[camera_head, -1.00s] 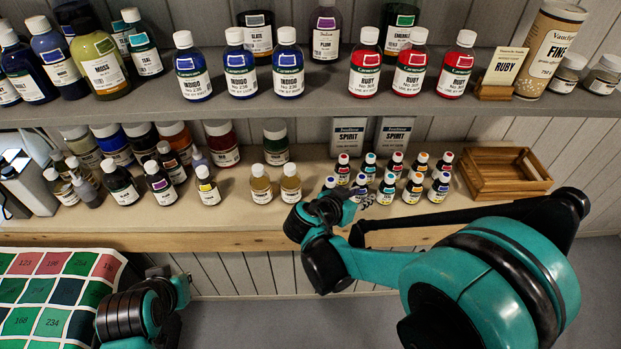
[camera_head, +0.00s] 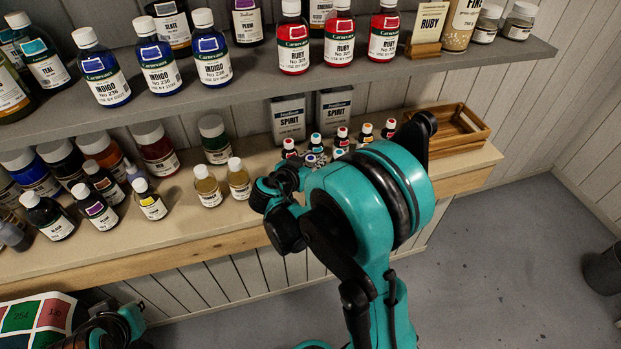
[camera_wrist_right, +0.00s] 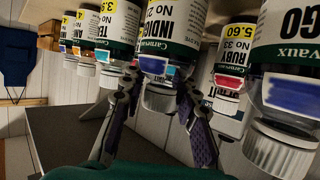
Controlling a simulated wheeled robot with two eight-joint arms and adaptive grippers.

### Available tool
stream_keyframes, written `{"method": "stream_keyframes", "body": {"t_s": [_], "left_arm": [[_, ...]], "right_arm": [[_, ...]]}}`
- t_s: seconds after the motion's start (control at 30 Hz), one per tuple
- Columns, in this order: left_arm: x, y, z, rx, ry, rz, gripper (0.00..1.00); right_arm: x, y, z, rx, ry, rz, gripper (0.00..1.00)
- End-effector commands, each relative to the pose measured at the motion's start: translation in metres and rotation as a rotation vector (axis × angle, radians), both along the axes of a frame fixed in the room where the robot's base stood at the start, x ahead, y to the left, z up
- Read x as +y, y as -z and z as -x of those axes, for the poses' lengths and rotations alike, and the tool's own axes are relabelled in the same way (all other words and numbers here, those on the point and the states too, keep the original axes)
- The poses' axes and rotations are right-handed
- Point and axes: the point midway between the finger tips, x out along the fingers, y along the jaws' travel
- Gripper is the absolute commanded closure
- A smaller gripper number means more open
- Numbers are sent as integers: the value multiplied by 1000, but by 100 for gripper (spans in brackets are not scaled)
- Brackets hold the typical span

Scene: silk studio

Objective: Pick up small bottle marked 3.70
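My right arm hides most of the front ones. No 3.70 mark is readable in either view. My right gripper (camera_head: 303,165) is at the left end of these rows. In the right wrist view my right gripper (camera_wrist_right: 160,78) is open, its fingers apart on either side of a small indigo bottle (camera_wrist_right: 159,97). Contact cannot be told. A neighbouring bottle (camera_wrist_right: 233,75) has a 5.60 tag. My left gripper is only partly seen at the bottom left (camera_head: 105,332).
Two amber bottles (camera_head: 207,187) stand just left of my right gripper. The spirit tins (camera_head: 288,120) are behind the small bottles. A wooden crate (camera_head: 470,142) is to the right. The upper shelf (camera_head: 250,75) with large bottles overhangs.

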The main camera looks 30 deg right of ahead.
Motion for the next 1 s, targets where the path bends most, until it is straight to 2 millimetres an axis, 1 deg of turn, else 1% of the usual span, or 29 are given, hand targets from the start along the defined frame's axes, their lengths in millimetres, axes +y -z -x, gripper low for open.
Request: {"method": "stream_keyframes", "body": {"t_s": [0.03,0.13,0.4,0.47,0.5,0.53,0.9,1.0], "left_arm": [[0,5,0,0,0,0,100],[0,7,0,0,0,0,100],[0,6,0,0,0,0,100],[0,6,0,0,0,0,100],[0,6,0,0,0,0,100],[0,6,0,0,0,0,100],[0,6,0,0,0,0,100],[0,4,0,0,0,0,100]], "right_arm": [[-7,5,-4,-1,4,0,70],[-14,8,-9,0,2,-1,70],[-16,8,-10,0,-1,-1,70],[-16,8,-10,0,-1,-1,85],[-16,8,-10,0,-1,-1,96],[-16,8,-10,0,-1,-1,100],[-16,8,-10,0,0,-1,100],[-16,4,-10,0,0,-2,100]]}}
